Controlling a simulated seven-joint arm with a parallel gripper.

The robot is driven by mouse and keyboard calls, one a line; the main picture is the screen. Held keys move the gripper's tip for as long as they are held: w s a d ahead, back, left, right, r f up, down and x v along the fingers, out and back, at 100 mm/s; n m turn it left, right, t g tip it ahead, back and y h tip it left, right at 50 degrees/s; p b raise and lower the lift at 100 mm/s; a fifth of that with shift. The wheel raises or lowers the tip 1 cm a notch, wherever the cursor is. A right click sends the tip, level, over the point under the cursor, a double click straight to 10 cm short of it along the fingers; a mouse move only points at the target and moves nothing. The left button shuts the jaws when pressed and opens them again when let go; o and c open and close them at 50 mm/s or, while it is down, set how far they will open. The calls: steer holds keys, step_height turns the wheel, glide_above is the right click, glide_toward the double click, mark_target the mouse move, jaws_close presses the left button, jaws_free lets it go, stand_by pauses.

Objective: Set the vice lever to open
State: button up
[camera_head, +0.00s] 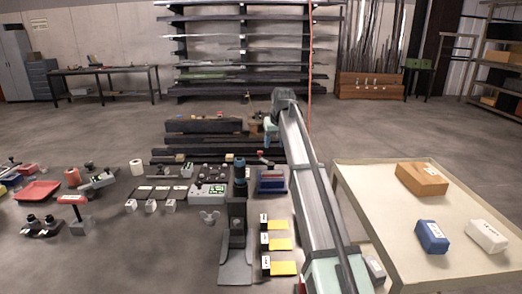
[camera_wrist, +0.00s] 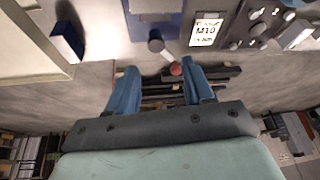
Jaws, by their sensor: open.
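The vice (camera_head: 272,185) is a blue block on the dark table, just left of my arm in the head view. Its blue body (camera_wrist: 155,28) is at the top of the wrist view. Its lever has a grey pivot (camera_wrist: 155,45) and a rod ending in a red ball knob (camera_wrist: 176,69). In the head view the red knob (camera_head: 262,154) shows above the vice. My gripper (camera_wrist: 160,72) is open and empty between its two blue fingers. In the picture the knob lies between the fingertips, closer to the right finger; I cannot tell whether they touch.
A cream tray (camera_head: 395,265) with several boxes is to the right.

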steer(key=n, duration=0.1)
glide_toward(260, 151)
steer(key=d+v, duration=0.1)
steer(key=v, duration=0.5)
steer(key=w+f, duration=0.1)
steer(key=f, duration=0.3)
steer(key=w+a+f+n, duration=0.1)
steer(key=w+f, duration=0.1)
steer(key=f, duration=0.2)
steer(key=w+a+f+n, duration=0.1)
steer(key=w+f, duration=0.1)
steer(key=f, duration=0.3)
steer(key=shift+w+a+y, duration=0.1)
steer(key=shift+y, duration=0.3)
jaws_close()
